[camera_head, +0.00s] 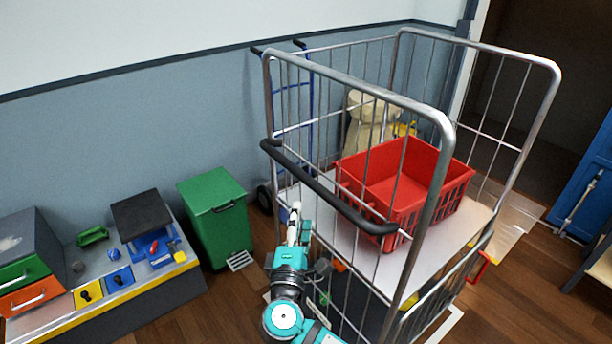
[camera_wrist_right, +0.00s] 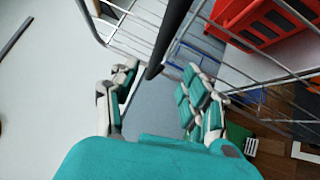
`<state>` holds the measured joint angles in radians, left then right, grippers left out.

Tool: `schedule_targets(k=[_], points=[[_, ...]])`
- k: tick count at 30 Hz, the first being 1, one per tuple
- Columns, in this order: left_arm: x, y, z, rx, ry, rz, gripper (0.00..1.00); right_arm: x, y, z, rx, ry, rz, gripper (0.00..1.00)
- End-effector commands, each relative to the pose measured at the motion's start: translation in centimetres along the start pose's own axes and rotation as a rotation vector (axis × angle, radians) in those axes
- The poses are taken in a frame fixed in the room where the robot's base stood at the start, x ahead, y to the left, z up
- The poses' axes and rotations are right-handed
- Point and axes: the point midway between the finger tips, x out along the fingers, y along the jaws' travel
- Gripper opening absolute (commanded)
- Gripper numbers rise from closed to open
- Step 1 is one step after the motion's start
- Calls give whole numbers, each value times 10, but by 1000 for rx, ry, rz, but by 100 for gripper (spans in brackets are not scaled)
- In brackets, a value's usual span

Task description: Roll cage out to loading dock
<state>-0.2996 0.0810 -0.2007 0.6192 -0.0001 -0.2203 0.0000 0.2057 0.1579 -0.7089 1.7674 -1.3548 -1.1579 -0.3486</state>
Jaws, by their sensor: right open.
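The roll cage (camera_head: 445,125) is a grey wire trolley with a white shelf (camera_head: 375,262), standing right of the middle in the head view. Its black push handle (camera_head: 325,190) runs along the near left side. A red crate (camera_head: 405,190) sits on the shelf. My right gripper (camera_head: 297,222) is open and empty beside the handle, on its near side. In the right wrist view the black handle (camera_wrist_right: 157,62) shows between the open fingers (camera_wrist_right: 160,88); I cannot tell whether they touch it. My left gripper is not in view.
A dark doorway (camera_head: 530,95) opens behind the cage at right, with a blue door (camera_head: 590,170) beside it. A green bin (camera_head: 215,220) and a low bench (camera_head: 125,290) stand at left. A blue hand truck (camera_head: 310,110) stands behind the cage by the wall.

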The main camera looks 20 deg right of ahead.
Motion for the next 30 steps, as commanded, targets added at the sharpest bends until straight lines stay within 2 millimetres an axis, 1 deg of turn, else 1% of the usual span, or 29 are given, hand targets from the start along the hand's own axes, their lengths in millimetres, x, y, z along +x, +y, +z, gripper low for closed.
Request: schedule_targets(k=[1, 9, 15, 18, 21, 30], points=[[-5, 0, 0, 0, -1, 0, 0, 13, 4, 1, -2, -2, 4, 47], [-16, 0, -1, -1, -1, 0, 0, 73, 2, 1, -2, -2, 1, 47], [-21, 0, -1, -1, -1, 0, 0, 109, 1, 1, 0, -2, -1, 47], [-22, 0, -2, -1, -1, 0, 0, 121, 0, 0, -1, 0, 0, 47], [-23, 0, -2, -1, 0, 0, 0, 129, 0, 0, 1, 0, -1, 47], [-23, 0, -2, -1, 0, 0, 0, 133, -1, 0, 1, 0, -2, 47]])
